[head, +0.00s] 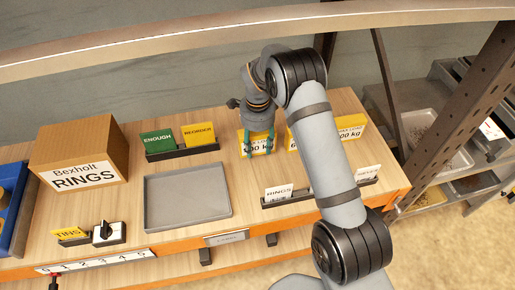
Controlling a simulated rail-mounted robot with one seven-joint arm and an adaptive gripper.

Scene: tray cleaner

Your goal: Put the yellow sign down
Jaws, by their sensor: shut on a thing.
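My gripper (259,147) points down over the back middle of the wooden table, its teal fingers on either side of a yellow sign (261,150). It is shut on this sign, which stands upright with black lettering ending in "00 kg". The fingers cover part of the lettering. I cannot tell whether the sign's lower edge touches the table. Another yellow load sign (351,134) stands just to the right, partly hidden behind my arm.
A green ENOUGH card (157,141) and yellow REORDER card (199,135) stand in a black holder. An empty grey tray (187,197) lies in front. A RINGS box (80,155) stands left. White cards (279,192) stand front right. Bare wood surrounds the tray.

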